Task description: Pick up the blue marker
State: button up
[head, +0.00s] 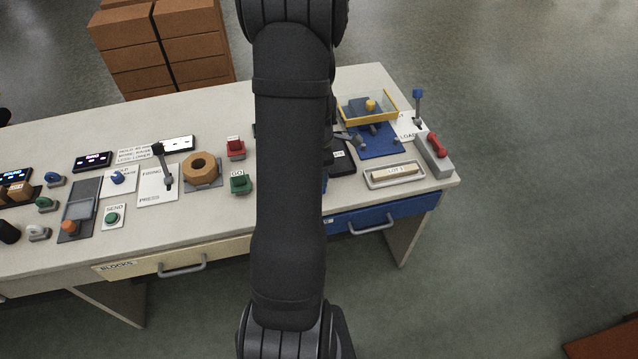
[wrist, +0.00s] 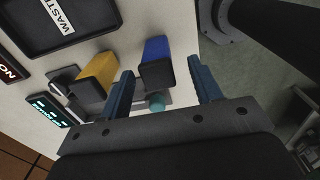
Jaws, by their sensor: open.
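A blue, box-like piece with a dark end, which looks like the blue marker (wrist: 156,54), lies on the pale table in the wrist view. My gripper (wrist: 160,66) is open, and the blue piece shows between its two blue fingers. The fingers do not appear to touch it; I cannot tell the exact height gap. A small teal round part (wrist: 155,101) also shows between the fingers, partly hidden by the gripper body. In the head view I cannot make out the marker or my gripper; my arm covers the middle.
A similar yellow piece (wrist: 98,76) lies just left of the blue one. A dark tray labelled WASTE (wrist: 66,50) is beyond it. The table (head: 120,125) carries several knobs, buttons and levers. A yellow-rimmed clear box (head: 368,107) stands at its right.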

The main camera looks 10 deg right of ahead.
notch_tip(320, 180, down, 4)
jog(key=shift+w, duration=0.15)
jog(key=c, duration=1.1)
jog(key=shift+o, duration=0.2)
jog(key=shift+r, duration=0.15)
